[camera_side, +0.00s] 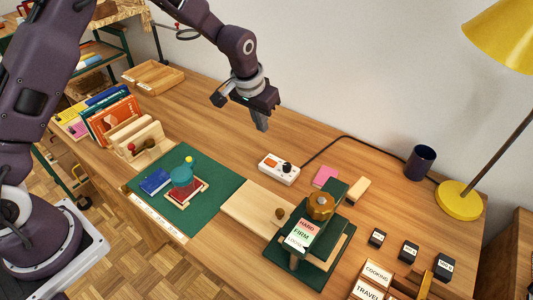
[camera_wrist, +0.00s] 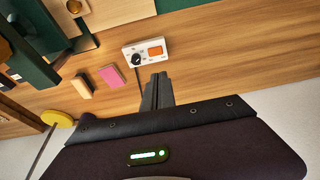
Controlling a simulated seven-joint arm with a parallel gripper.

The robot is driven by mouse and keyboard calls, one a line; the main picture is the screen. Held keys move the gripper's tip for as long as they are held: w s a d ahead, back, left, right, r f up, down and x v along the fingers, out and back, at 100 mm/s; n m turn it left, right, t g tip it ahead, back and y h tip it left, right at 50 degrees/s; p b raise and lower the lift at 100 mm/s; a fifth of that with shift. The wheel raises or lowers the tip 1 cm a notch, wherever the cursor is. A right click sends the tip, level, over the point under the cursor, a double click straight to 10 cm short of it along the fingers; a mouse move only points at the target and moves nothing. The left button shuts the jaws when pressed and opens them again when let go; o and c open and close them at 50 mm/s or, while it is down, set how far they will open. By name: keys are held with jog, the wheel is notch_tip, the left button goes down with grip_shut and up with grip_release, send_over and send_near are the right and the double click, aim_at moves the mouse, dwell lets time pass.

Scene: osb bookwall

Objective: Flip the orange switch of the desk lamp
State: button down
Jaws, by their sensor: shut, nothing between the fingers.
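The desk lamp's control is a small white box (camera_side: 279,168) on the wooden desk, with an orange switch (camera_side: 270,162) and a black knob (camera_side: 287,167). In the wrist view the orange switch (camera_wrist: 155,51) is at the right of the box and the knob (camera_wrist: 136,59) at its left. A black cord runs from the box toward the yellow lamp (camera_side: 460,201). My gripper (camera_side: 262,125) is shut and empty, pointing down above the desk, behind the box in the side view and apart from it. In the wrist view its fingertips (camera_wrist: 159,76) are just below the box.
A pink pad (camera_side: 325,176) and a wooden block (camera_side: 356,190) lie right of the box. A dark cup (camera_side: 420,162) stands near the wall. A green press (camera_side: 310,235) with a brass knob stands in front. A green mat (camera_side: 150,208) lies at left. The desk behind the box is clear.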

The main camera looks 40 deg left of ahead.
aim_at(268, 160)
jog(key=x, duration=0.8)
jog(key=s+x, duration=0.1)
jog(key=x, duration=0.4)
jog(key=shift+f, duration=0.6)
jog(key=shift+a+f, duration=0.1)
